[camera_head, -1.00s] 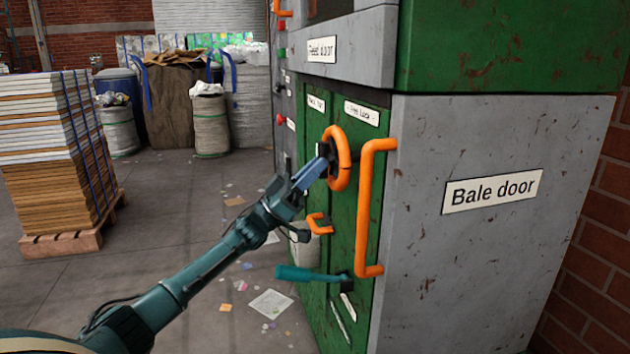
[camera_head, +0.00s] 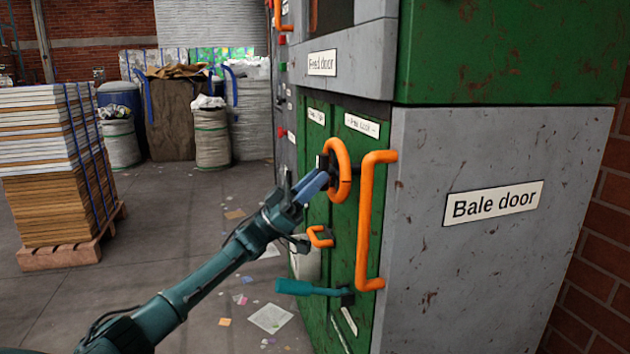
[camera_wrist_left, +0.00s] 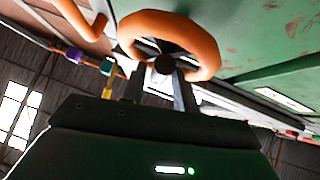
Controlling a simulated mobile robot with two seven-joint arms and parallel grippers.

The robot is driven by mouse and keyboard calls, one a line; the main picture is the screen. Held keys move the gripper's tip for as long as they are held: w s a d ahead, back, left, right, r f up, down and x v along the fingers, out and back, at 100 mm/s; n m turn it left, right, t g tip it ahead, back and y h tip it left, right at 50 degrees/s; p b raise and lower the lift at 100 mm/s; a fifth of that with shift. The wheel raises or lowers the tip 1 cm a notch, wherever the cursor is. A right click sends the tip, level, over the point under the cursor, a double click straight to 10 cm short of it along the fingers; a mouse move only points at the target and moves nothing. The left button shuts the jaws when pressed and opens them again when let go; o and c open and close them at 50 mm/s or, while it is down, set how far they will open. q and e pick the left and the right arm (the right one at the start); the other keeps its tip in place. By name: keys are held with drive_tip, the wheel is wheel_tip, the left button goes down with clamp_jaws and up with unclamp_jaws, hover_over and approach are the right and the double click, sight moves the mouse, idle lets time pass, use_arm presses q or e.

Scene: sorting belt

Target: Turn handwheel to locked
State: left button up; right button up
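The orange handwheel (camera_head: 343,170) is mounted on the green front of the machine, near the "Bale door" label. It also shows from below in the left wrist view (camera_wrist_left: 203,50), with a dark round knob (camera_wrist_left: 164,64) in front of its ring. My left gripper (camera_head: 322,178) is at the left side of the wheel. In the left wrist view its two fingers (camera_wrist_left: 161,85) are apart, with the knob between or just beyond their tips. I cannot tell whether they press on it. Small labels above the wheel are too blurred to read surely. My right gripper is not in view.
A long orange handle (camera_head: 367,225) stands just right of the wheel. A smaller orange handle (camera_head: 320,238) and a teal lever (camera_head: 310,288) are below it. A pallet of stacked sheets (camera_head: 60,165) stands at left. Scraps of paper (camera_head: 270,318) lie on the floor.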

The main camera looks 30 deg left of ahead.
use_arm(q)
drive_tip(key=v, duration=0.7)
drive_tip(key=shift+f+p, duration=0.2)
drive_tip(key=shift+p, duration=0.25)
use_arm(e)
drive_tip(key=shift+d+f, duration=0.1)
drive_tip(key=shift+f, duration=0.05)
use_arm(q)
drive_tip(key=shift+s+a, duration=0.1)
